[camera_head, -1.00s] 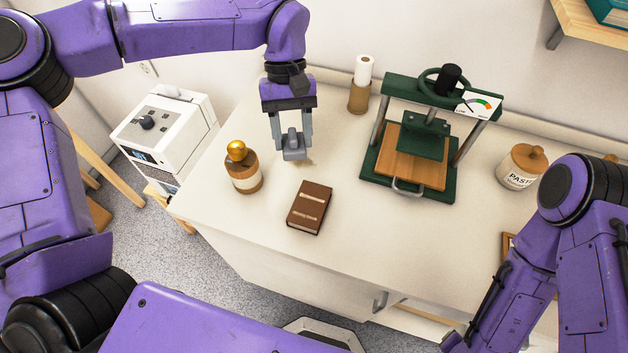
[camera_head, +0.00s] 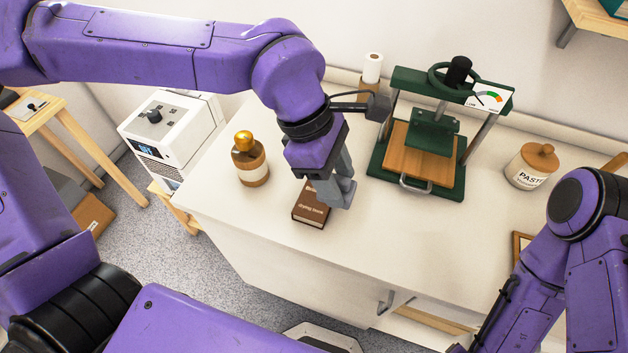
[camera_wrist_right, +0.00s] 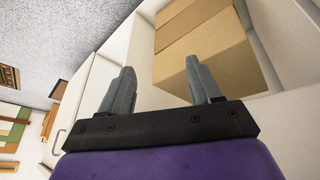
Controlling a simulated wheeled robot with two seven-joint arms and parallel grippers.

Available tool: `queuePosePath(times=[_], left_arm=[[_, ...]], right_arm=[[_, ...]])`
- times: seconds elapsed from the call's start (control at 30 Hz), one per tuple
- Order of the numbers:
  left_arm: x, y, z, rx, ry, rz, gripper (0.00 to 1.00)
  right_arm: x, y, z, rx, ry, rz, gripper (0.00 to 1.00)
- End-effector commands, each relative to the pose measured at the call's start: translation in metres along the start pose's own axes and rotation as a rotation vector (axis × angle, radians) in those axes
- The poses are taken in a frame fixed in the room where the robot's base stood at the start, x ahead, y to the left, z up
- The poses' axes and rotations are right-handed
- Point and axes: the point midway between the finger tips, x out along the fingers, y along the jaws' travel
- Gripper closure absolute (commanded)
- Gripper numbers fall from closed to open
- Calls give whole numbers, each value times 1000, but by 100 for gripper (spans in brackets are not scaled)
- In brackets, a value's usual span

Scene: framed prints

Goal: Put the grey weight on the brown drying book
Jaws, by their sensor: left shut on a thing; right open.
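The brown drying book (camera_head: 310,212) lies on the white counter, its far part hidden by my left gripper. My left gripper (camera_head: 338,188) reaches down over the book's right side. It is shut on the grey weight (camera_head: 342,195), which is largely hidden by the fingers and hard to tell from them. I cannot tell whether the weight touches the book. My right gripper (camera_wrist_right: 161,76) is open and empty in the right wrist view, in front of a cardboard box.
A brown bottle with a gold cap (camera_head: 250,160) stands left of the book. A green press (camera_head: 420,150) stands at the back right, with a paste jar (camera_head: 531,167) beyond it. The cardboard box (camera_wrist_right: 205,45) sits near the right gripper. The counter right of the book is clear.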

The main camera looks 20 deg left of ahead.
Motion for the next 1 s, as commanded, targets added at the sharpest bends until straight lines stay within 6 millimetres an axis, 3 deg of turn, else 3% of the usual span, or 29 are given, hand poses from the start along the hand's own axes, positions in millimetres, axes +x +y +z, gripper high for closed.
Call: queuePosePath(times=[0.07, 0.2, 0.47, 0.6, 0.97, 1.0], left_arm=[[0, 14, -19, -6, -1, -2, 99], [23, 28, -48, -1, 0, -2, 99], [47, 41, -78, 0, 3, -4, 99], [67, 41, -85, 2, 2, -2, 99], [72, 41, -87, 2, 0, -1, 99], [73, 41, -88, 2, 1, -1, 48]], right_arm=[[-8, 1, -4, 0, 0, 0, 37], [-10, 1, -4, 0, 0, 0, 37], [-13, 1, -6, 0, 0, 0, 37], [-12, 1, -5, 0, 0, 0, 37], [-12, 1, -5, 0, 0, 0, 37], [-12, 1, -5, 0, 0, 0, 37]])
